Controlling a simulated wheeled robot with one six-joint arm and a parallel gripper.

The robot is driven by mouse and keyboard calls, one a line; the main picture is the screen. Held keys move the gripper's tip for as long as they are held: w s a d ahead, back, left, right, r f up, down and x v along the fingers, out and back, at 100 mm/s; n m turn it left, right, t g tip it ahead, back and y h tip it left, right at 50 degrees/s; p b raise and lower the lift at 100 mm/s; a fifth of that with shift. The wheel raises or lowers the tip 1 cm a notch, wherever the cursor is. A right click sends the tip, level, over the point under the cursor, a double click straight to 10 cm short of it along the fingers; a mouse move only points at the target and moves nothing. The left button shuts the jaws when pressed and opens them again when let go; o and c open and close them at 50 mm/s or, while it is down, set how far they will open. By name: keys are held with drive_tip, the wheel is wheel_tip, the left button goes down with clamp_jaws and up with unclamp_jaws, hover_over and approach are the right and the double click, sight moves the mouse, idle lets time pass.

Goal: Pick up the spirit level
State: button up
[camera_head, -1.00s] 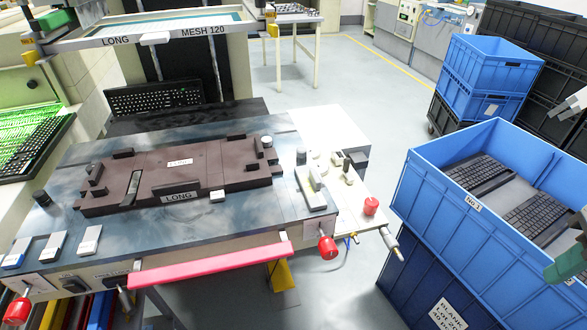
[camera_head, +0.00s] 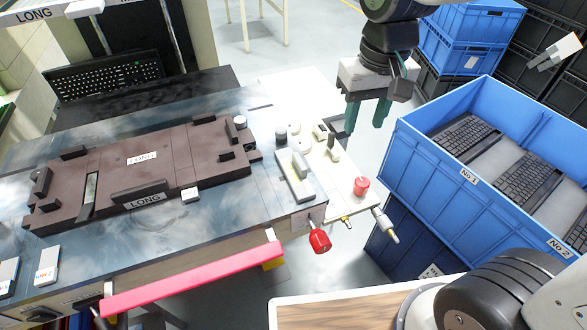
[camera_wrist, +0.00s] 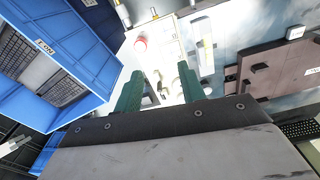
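My gripper (camera_head: 366,115) hangs above the floor gap between the bench and the blue crate, with its two green fingers apart and nothing visible between them. In the wrist view my gripper (camera_wrist: 160,87) points toward the cream side plate (camera_wrist: 160,62). No object is clearly readable as the spirit level. A pale narrow bar on a flat base (camera_head: 296,175) lies at the bench's right edge, left of my gripper; it also shows in the wrist view (camera_wrist: 203,45). A thin greyish strip (camera_head: 90,194) lies in a slot of the brown fixture (camera_head: 190,170). I cannot tell which is the level.
A red knob (camera_head: 361,186) and small fittings stand on the side plate. A blue crate (camera_head: 420,180) holding keyboards stands to the right. A black keyboard (camera_head: 100,80) lies behind the fixture. A pink bar (camera_head: 190,280) runs along the bench front.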

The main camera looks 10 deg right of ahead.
drive_tip(key=n, duration=0.1)
hover_over(300, 161)
drive_tip(key=shift+g, duration=0.3)
wheel_tip(300, 161, down, 8)
drive_tip(key=shift+a+f, duration=0.1)
wheel_tip(300, 161, down, 8)
drive_tip(key=shift+r, duration=0.1)
clamp_jaws()
